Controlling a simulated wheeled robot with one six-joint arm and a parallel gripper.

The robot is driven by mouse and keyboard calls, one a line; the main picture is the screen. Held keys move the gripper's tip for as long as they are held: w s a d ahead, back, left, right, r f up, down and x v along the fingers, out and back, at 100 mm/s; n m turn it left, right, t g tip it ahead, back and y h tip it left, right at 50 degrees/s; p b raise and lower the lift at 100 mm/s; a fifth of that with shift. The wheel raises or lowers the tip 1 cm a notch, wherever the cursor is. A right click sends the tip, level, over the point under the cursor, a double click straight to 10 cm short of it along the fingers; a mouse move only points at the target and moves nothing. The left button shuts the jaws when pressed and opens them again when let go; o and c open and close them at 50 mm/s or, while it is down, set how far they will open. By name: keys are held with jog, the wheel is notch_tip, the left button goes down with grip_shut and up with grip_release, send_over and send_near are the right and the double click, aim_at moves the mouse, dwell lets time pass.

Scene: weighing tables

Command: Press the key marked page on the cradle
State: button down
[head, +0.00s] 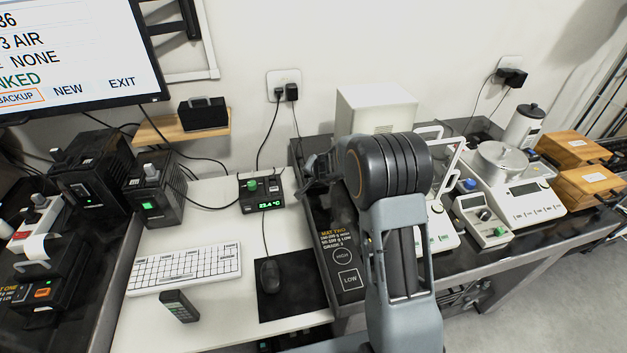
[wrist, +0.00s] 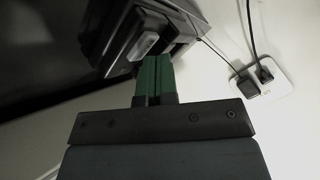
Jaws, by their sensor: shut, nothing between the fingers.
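The cradle (head: 203,113) appears to be the dark box on the small wooden wall shelf in the head view. What looks like the same box (wrist: 150,35) is at the top of the wrist view, with a pale grey oblong part (wrist: 143,46) on its face; I cannot read any marking on it. My gripper (wrist: 153,58) has its green fingers together and empty, pointing toward the box. They overlap its lower edge in the picture; I cannot tell whether they touch. In the head view my gripper (head: 316,175) is dark, right of the shelf, its fingertips unclear.
A dark handset (head: 178,306) lies on the white desk before the keyboard (head: 184,268). A monitor (head: 80,50) hangs left of the shelf (head: 160,130). A wall outlet (head: 284,83) with plugs and hanging cables is to the right. Balances stand on the right table.

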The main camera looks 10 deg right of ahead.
jog(key=shift+f, duration=0.25)
jog(key=shift+r, duration=0.2)
dwell(0.4)
jog(key=shift+r+p, duration=0.5)
jog(key=shift+r, duration=0.15)
jog(key=shift+r, duration=0.1)
notch_tip(320, 180, up, 5)
jog(key=p, duration=0.4)
jog(key=shift+p, duration=0.3)
dwell(0.5)
